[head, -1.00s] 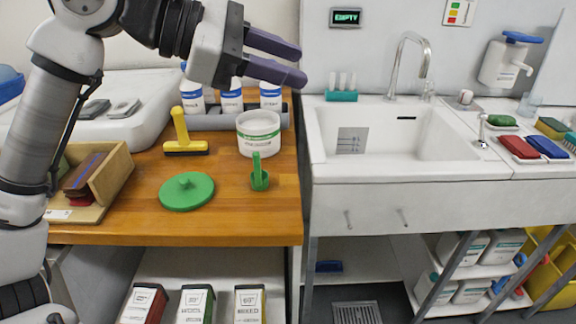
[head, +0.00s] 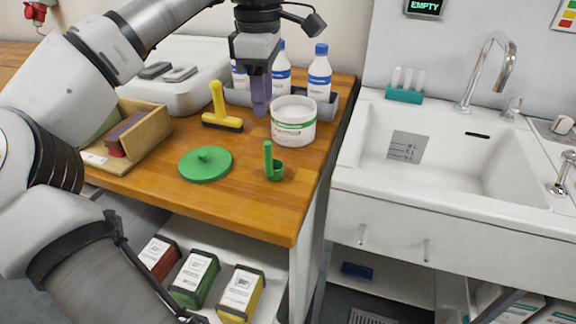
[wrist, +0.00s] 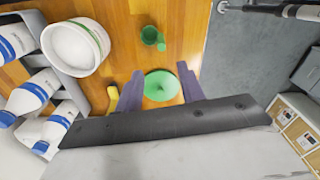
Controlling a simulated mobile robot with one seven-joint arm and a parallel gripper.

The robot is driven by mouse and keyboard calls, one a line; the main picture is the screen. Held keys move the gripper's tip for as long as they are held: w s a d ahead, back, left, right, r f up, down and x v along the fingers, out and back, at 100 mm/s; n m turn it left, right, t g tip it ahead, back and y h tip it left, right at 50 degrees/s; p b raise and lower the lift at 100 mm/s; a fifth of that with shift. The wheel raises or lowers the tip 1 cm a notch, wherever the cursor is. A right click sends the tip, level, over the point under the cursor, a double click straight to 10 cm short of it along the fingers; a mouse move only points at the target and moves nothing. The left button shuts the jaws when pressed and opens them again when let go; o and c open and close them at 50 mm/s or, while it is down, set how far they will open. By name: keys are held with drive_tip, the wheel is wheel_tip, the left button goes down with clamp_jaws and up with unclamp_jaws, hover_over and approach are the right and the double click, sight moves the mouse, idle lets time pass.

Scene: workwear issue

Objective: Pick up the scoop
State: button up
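The green scoop (head: 274,170), a small cup with an upright handle, stands on the wooden counter in front of the white tub (head: 293,122). In the wrist view the scoop (wrist: 152,38) lies beyond the fingertips, near the top. My gripper (head: 260,108) points down above the back of the counter, behind and left of the tub in the head view. In the wrist view my gripper (wrist: 158,82) has its two purple fingers apart with nothing held between them. The green round lid (head: 205,164) lies left of the scoop; it also shows between the fingers in the wrist view (wrist: 161,86), lower down.
Blue-capped bottles (head: 319,74) stand in a grey rack at the back. A yellow-handled squeegee (head: 221,110) is left of the tub. A wooden box (head: 140,137) stands at the left. The sink (head: 430,155) is right of the counter. The counter's front right corner is clear.

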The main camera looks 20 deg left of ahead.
hover_over(269, 169)
drive_tip(key=a, duration=0.1)
drive_tip(key=f, duration=0.7)
drive_tip(key=shift+w+f, duration=0.15)
drive_tip(key=shift+w, duration=0.25)
drive_tip(key=shift+d+f+p, duration=0.2)
drive_tip(key=shift+f+p, duration=0.15)
drive_tip(key=shift+f, duration=1.25)
drive_tip(key=shift+d+f+p, duration=0.2)
drive_tip(key=shift+f+p, duration=0.1)
drive_tip(key=shift+f, duration=1.25)
clamp_jaws()
